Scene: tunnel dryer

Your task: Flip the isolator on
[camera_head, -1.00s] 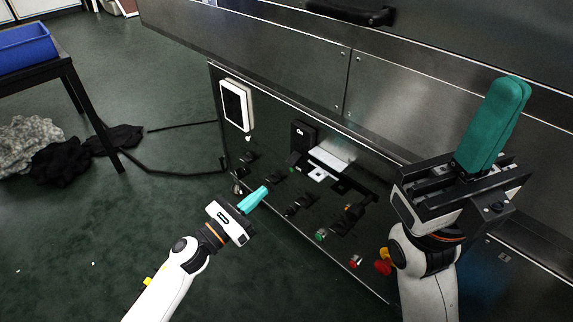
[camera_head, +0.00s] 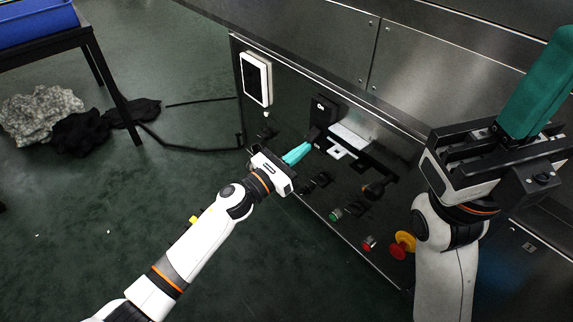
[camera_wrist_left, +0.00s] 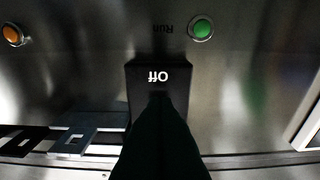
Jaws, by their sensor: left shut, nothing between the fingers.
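The isolator (camera_head: 323,104) looks to be the black box with a small white mark on the dark control panel (camera_head: 282,126) in the head view. In the left wrist view a black block (camera_wrist_left: 160,76) carries an upside-down "Off", with a faint "Run" beyond it. My left gripper (camera_head: 308,147) has its teal fingers shut and empty, just below the black box. In the left wrist view the dark fingers cover the block's lower part; I cannot tell whether they touch it. My right gripper (camera_head: 545,75) points upward at the right, its teal fingers together and apart from the panel.
The panel also carries a white-framed screen (camera_head: 256,79), a green button (camera_head: 336,215), a red button (camera_head: 369,242) and a red knob on yellow (camera_head: 402,245). In the left wrist view a green lamp (camera_wrist_left: 202,28) sits beside the block. Open floor lies left of the panel.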

